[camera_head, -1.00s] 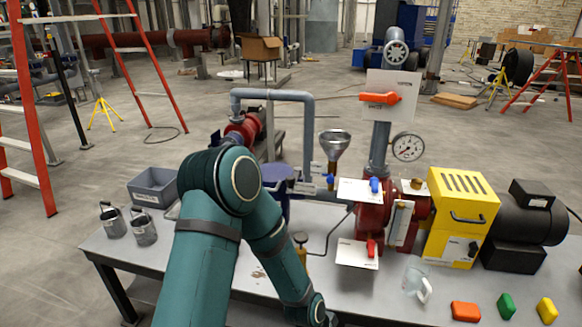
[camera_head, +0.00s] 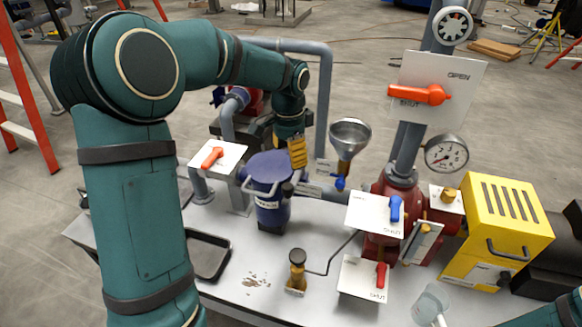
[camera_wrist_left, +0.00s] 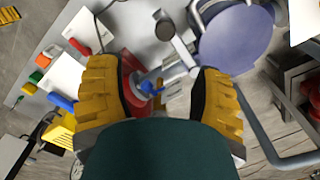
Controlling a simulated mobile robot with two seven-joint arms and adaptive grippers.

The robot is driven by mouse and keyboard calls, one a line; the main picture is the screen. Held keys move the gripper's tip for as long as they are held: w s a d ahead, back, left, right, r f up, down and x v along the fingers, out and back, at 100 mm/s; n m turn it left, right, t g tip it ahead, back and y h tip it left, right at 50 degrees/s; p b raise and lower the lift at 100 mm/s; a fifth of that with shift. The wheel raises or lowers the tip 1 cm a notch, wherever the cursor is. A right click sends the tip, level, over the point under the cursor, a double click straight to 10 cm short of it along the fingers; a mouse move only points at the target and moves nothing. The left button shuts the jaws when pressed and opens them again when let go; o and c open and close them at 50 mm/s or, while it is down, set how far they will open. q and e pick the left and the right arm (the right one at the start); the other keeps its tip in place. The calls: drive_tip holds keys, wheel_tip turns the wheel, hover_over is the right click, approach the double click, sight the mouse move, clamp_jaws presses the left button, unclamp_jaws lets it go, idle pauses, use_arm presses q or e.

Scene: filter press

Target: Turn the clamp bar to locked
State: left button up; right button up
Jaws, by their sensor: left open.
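A blue vessel (camera_head: 272,212) with a flat blue lid (camera_head: 268,168) stands on the bench. A grey bar with a black knob (camera_head: 288,190), apparently the clamp bar, is at the lid's right front edge. In the left wrist view the black knob (camera_wrist_left: 165,28) and its grey rod lie beside the blue lid (camera_wrist_left: 240,42). My left gripper (camera_head: 298,158) is above and beside the lid's right side, pointing down. In the wrist view my left gripper (camera_wrist_left: 160,82) is open, nothing held between its yellow fingers. My right gripper is out of view.
A funnel (camera_head: 349,135) with a blue valve stands right of my left gripper. Red pump body, white valve plates (camera_head: 374,212) and a yellow box (camera_head: 495,225) stand further right. A dark tray (camera_head: 208,256) lies left.

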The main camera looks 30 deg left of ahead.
sight(288, 186)
use_arm(q)
drive_tip(key=f+b, duration=0.1)
drive_tip(key=f, duration=0.7)
drive_tip(key=f+b, duration=0.1)
drive_tip(key=f, duration=0.3)
drive_tip(key=shift+a+f+b, duration=0.25)
drive_tip(key=shift+a+b, duration=0.05)
drive_tip(key=shift+a, duration=0.05)
clamp_jaws()
